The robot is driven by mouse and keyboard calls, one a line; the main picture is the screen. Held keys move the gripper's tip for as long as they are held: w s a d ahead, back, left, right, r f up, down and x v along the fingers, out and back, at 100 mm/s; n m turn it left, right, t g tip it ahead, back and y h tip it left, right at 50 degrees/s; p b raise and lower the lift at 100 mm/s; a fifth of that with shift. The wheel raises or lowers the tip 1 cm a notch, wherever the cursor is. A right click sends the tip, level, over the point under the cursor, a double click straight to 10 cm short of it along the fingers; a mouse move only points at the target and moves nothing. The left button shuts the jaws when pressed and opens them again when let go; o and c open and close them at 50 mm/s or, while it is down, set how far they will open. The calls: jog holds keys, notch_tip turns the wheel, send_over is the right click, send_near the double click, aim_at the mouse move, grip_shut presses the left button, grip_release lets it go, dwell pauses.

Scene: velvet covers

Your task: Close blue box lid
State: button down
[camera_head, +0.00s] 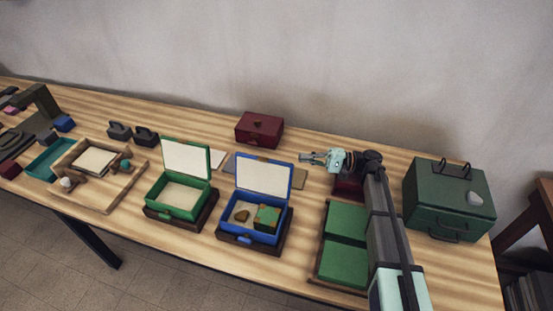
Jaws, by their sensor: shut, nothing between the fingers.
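The blue box (249,233) stands on a dark base near the middle of the table. Its lid (264,178) is open and stands up at the back, with its pale inner face showing. Inside the box lie a brown piece (241,215) and a green and brown block (267,217). My gripper (306,158) is shut and empty. In the picture it is to the right of the lid's upper right corner, apart from it, and points left.
A green box (176,200) with an open lid stands left of the blue box. A green two-panel tray (341,249) lies to the right, under my arm. A dark red box (259,129) is behind. A large dark green case (448,201) stands at the far right.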

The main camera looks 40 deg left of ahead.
aim_at(275, 162)
jog(key=s+a+p, duration=0.2)
jog(key=s+a+r+p, duration=0.1)
jog(key=s+a+p, duration=0.1)
jog(key=s, duration=0.1)
jog(key=s+a+p, duration=0.2)
jog(key=s, duration=0.1)
jog(key=shift+s+a+r, duration=0.25)
jog(key=shift+a+r, duration=0.1)
jog(key=shift+r, duration=0.05)
jog(key=shift+s+b, duration=0.15)
jog(key=shift+b, duration=0.45)
